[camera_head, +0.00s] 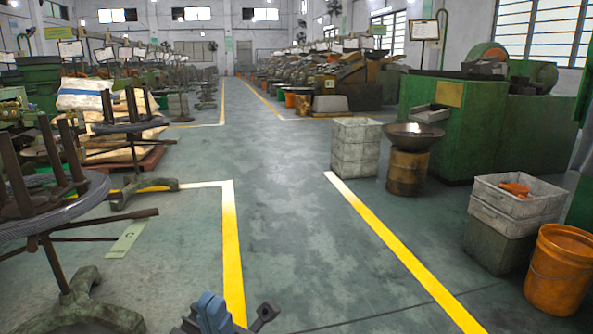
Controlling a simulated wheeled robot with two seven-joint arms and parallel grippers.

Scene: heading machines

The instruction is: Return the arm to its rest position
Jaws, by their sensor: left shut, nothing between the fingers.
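My left gripper (229,319) shows at the bottom edge, left of centre, as a small dark grey and blue piece. Most of it and its arm are cut off by the frame. It is shut and holds nothing, low in front of me over the floor. It looks apart from everything around it. My right gripper and arm are not in view.
A wire-coil stand (50,205) with upright posts is at left. A dark bowl on a drum (408,172), grey crates (356,147), a crate with orange items (517,205) and an orange bucket (559,272) line the right. The central aisle (280,180) is clear.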

